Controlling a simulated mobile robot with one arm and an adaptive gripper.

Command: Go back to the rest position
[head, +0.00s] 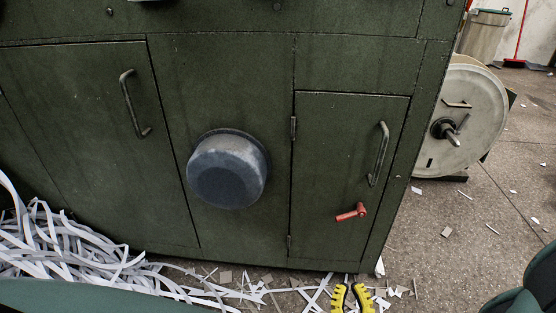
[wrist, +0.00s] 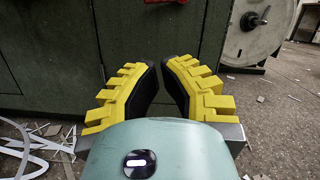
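My gripper (head: 351,294) has two yellow ribbed fingers with dark inner pads. It shows at the bottom edge of the head view, in front of the cabinet's lower right and above the littered floor. In the wrist view my gripper (wrist: 160,68) points at the green cabinet front. Its fingers lean toward each other, with a narrow gap between the tips and nothing held there. The rest of my arm is mostly out of the head view.
The green cabinet (head: 240,90) has a dark round bowl-like part (head: 228,170), a red lever (head: 351,212) and door handles. Paper strips (head: 70,245) heap at lower left. A large reel (head: 460,120) stands at right. The floor right of the cabinet is mostly open, with scraps.

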